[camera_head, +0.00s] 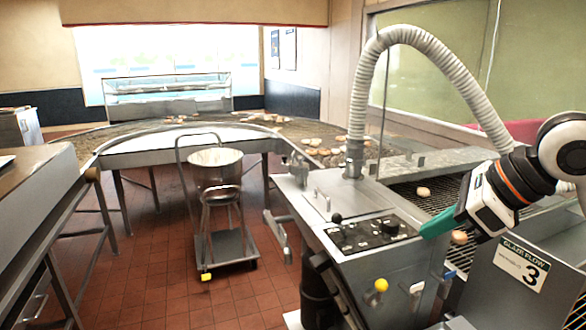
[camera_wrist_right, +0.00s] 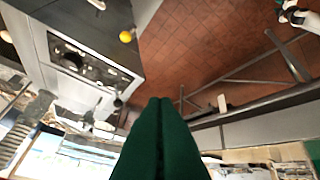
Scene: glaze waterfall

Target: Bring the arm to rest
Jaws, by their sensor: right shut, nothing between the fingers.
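My right gripper (camera_head: 428,230) reaches in from the right in the head view. Its green fingers are shut and empty, pointing left beside the control panel (camera_head: 368,233) of the grey glazing machine (camera_head: 340,195). In the right wrist view the two green fingers (camera_wrist_right: 160,105) lie together with nothing between them. The panel also shows at the upper left of that view (camera_wrist_right: 85,65).
A wire rack (camera_head: 430,197) with a pale doughnut (camera_head: 423,192) lies behind the gripper. A trolley with a metal bowl (camera_head: 216,168) stands on the red tiled floor. A curved conveyor (camera_head: 130,135) runs behind.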

